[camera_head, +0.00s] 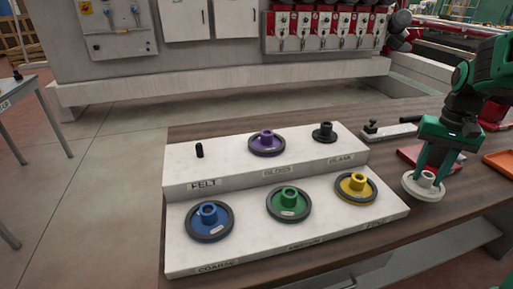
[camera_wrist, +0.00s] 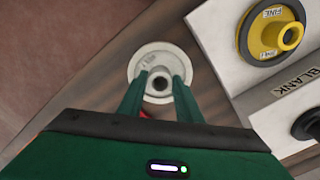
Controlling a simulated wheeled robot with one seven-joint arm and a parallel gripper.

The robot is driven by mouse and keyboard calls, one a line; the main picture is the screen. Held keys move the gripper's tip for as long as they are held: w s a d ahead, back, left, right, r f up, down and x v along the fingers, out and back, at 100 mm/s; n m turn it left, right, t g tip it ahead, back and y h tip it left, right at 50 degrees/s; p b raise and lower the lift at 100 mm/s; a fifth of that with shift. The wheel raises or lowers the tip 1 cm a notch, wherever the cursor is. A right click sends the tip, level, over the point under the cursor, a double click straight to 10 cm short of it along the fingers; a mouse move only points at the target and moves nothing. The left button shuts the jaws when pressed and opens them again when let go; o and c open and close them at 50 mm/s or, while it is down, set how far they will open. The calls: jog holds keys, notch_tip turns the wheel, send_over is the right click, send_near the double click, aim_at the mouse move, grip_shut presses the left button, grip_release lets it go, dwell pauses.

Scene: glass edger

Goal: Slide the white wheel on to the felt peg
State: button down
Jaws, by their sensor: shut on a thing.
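The white wheel (camera_head: 421,187) is at the right of the head view, beside the white stepped rack. My green gripper (camera_head: 434,172) is shut on the wheel's raised hub, with the wheel flat below the fingers. In the wrist view, the white wheel (camera_wrist: 144,64) shows between the fingertips (camera_wrist: 159,83), its hub hole facing the camera. I cannot tell whether it touches the table. The felt peg (camera_head: 199,150) is a bare black upright post at the left of the rack's upper step, above the FELT label (camera_head: 203,184).
The rack (camera_head: 240,254) holds blue (camera_head: 208,220), green (camera_head: 289,203) and yellow (camera_head: 356,187) wheels on its lower step. A purple wheel (camera_head: 267,142) and a black piece (camera_head: 324,132) stand on the upper step. A red tray (camera_head: 415,156) and an orange tray (camera_head: 499,161) lie at right.

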jog(key=shift+r, duration=1.85)
